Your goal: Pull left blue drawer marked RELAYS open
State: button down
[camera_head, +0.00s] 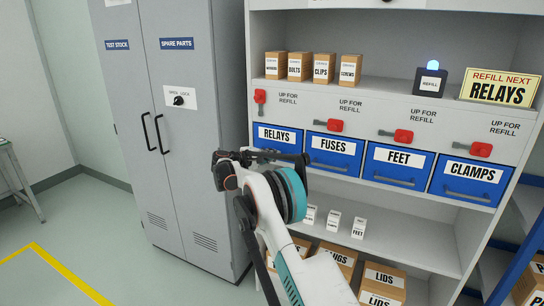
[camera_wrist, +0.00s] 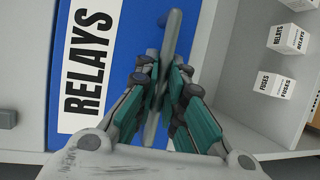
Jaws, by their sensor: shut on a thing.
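The left blue drawer marked RELAYS (camera_head: 278,134) is at the left end of the drawer row, and its front looks about flush with its neighbours. Its label and blue front (camera_wrist: 125,25) fill the left and middle of the wrist view. The grey bar handle (camera_wrist: 173,28) runs up through the wrist view. My gripper (camera_wrist: 162,65) is shut on this handle, with a finger on each side of it. In the head view my gripper (camera_head: 285,157) is at the lower part of the drawer, and my wrist partly hides it and the handle.
Blue drawers FUSES (camera_head: 333,147), FEET (camera_head: 398,163) and CLAMPS (camera_head: 466,179) follow to the right. The red lever above RELAYS (camera_head: 260,98) stands upright; the others lie sideways. A grey cabinet (camera_head: 180,120) stands close on the left. Small white boxes (camera_head: 333,221) sit on the shelf below.

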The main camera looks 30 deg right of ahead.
jog(key=s+a, duration=1.1)
jog(key=a, duration=0.4)
jog(key=shift+s, duration=0.4)
jog(key=c, duration=1.9)
grip_release()
jog(key=shift+c, duration=0.2)
jog(key=shift+a, duration=0.1)
jog(key=v, duration=1.2)
